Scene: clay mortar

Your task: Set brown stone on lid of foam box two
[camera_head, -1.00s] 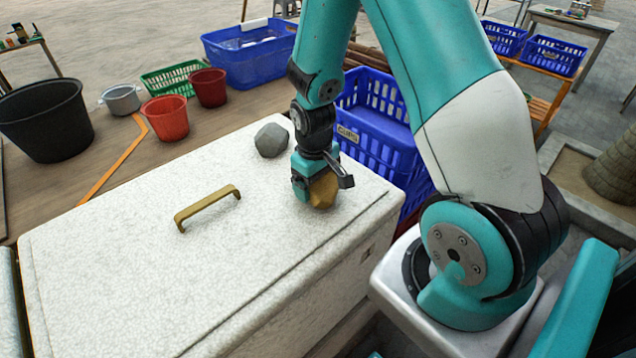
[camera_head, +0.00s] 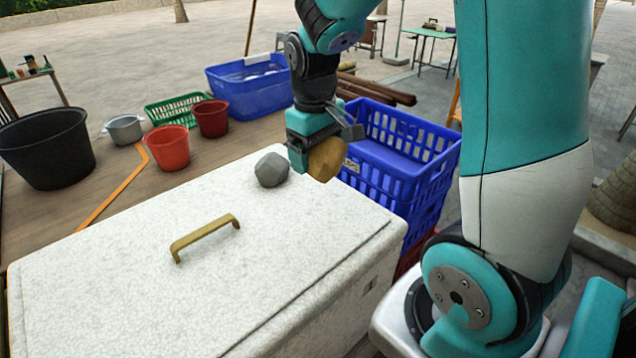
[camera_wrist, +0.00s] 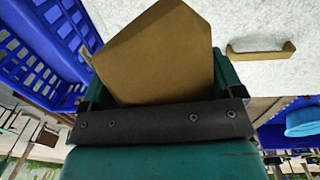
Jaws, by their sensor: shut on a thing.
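The brown stone (camera_head: 328,158) is held in my gripper (camera_head: 318,150), above the right back part of the white foam box lid (camera_head: 270,275). In the wrist view the brown stone (camera_wrist: 160,50) fills the middle, between the jaws. The lid is white and speckled, with a brass-coloured handle (camera_head: 205,238) near its middle. A grey stone (camera_head: 271,170) rests on the lid near its back edge, just left of my gripper. I see no number on the box, so I cannot tell whether it is foam box two.
Stacked blue crates (camera_head: 395,150) stand close behind and right of the box. A blue tub (camera_head: 247,88), a green basket (camera_head: 177,108), two red buckets (camera_head: 168,147), a metal pot (camera_head: 124,129) and a black bucket (camera_head: 47,148) stand behind and left. The front of the lid is clear.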

